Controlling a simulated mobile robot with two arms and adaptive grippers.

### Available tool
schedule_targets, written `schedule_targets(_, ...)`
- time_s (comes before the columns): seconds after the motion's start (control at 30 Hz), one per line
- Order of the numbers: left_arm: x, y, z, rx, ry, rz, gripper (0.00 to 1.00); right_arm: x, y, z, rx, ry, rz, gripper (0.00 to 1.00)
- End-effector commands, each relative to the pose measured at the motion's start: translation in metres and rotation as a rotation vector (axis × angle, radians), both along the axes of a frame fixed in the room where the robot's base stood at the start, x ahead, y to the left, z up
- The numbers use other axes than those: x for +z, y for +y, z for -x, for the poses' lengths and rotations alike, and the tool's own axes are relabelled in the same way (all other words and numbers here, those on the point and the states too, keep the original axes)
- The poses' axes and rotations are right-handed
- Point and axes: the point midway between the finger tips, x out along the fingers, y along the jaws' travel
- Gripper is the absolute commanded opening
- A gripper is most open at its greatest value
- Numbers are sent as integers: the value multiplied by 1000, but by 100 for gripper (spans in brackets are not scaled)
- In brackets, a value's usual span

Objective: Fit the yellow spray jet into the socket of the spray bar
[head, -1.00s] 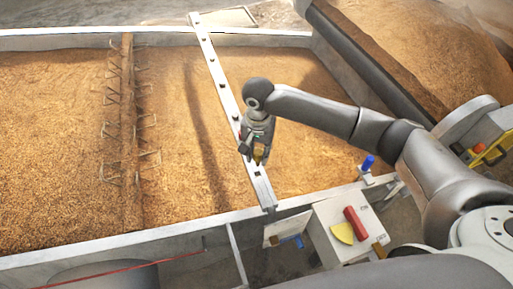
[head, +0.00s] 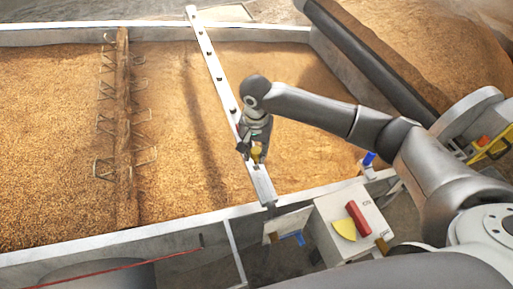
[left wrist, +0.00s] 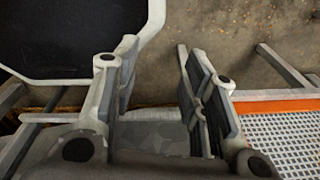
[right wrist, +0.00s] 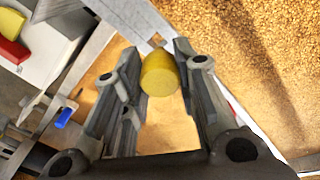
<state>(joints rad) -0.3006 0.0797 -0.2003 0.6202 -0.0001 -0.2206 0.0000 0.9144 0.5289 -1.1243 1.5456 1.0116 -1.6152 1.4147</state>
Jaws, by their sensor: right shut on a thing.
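The yellow spray jet (right wrist: 160,74) is gripped between the fingers of my right gripper (right wrist: 157,84). In the head view the jet (head: 256,154) shows small at the fingertips of my right gripper (head: 254,156), over the near part of the spray bar. The spray bar (head: 262,187) is a long pale bar with several dark spots along it, running across the grain bin. I cannot tell whether the jet touches the bar, and the socket beneath it is hidden. My left gripper (left wrist: 160,95) is open and empty in the left wrist view; the head view does not show it.
A pale box with a red handle (head: 357,218) and a yellow sector stands at the near edge of the bin. A blue-topped part (head: 369,159) stands at the rim. A brown beam with wire tines (head: 124,140) crosses the grain to the left. A dark conveyor edge lies upper right.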

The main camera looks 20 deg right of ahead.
Motion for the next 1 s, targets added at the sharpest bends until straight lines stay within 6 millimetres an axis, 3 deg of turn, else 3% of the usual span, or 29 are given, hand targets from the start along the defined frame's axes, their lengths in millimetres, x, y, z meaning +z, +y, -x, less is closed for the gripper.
schedule_targets(0.03, 16, 1, 2, 0, 3, -1, 40, 8, 2, 0, 0, 2, -4, 6)
schedule_targets(0.2, 50, 1, 3, 1, 4, -1, 40, 9, 3, -3, -1, -1, -8, 6)
schedule_targets(0.43, 81, 1, 2, 1, 4, -2, 40, 1, 1, 0, -1, 3, -2, 6)
schedule_targets(0.67, 89, 1, 1, 1, 1, -1, 40, -7, -1, 3, 1, 6, 4, 6)
schedule_targets(1.0, 79, 1, -1, 1, -2, 0, 40, -16, -1, 3, 1, 5, 5, 6)
